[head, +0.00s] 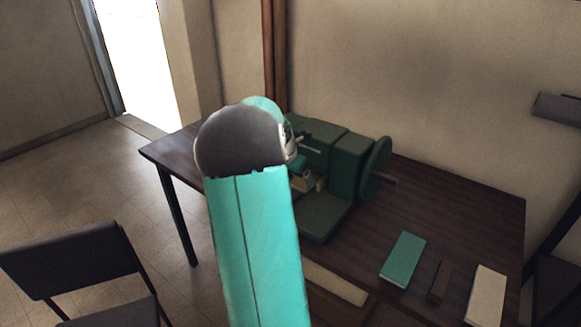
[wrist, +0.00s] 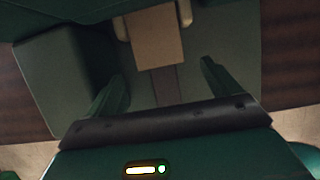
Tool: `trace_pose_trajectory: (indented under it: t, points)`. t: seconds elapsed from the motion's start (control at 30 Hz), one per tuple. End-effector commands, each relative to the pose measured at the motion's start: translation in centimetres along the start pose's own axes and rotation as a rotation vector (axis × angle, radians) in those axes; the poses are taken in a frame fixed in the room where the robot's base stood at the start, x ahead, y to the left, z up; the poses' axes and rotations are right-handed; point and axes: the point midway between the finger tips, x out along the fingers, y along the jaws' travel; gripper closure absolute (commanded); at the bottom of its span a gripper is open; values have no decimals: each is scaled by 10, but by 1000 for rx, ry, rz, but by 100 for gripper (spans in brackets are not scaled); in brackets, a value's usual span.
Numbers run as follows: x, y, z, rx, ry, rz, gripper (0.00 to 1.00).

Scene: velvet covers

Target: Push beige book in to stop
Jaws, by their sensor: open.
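A tan block, likely the beige book (wrist: 157,38), lies in the green machine (head: 345,160) on the table. In the wrist view it is at top centre, with pale pieces at its far corners and a darker brown strip running from its near edge. My gripper (wrist: 162,72) is open, its two green fingers spread on either side of the strip, just short of the block's near edge.
The dark wood table (head: 455,215) carries a teal book (head: 403,260), a brown bar (head: 440,282) and a cream book (head: 486,296) to the right of the machine. A pale strip (head: 335,281) lies at the near edge. A dark chair (head: 75,262) stands at left.

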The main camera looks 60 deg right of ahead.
Motion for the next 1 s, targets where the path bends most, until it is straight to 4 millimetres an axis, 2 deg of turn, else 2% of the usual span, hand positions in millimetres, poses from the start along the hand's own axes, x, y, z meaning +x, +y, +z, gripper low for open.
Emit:
trace_pose_trajectory:
  t: [0.03, 0.2, 0.33, 0.6, 0.67, 0.87, 0.9, 1.0]
  points:
    - [10, -1, -1, 1, 2, -3, 11]
    - [30, 0, 0, -1, 1, -1, 11]
    - [36, 0, 0, 0, 0, 0, 11]
    - [37, 0, 0, 0, 0, 1, 11]
    - [37, 0, 0, 0, 0, 1, 21]
    - [37, 0, 0, 0, 0, 1, 60]
    - [37, 0, 0, 0, 0, 1, 35]
    - [36, 0, 0, 0, 0, 1, 15]
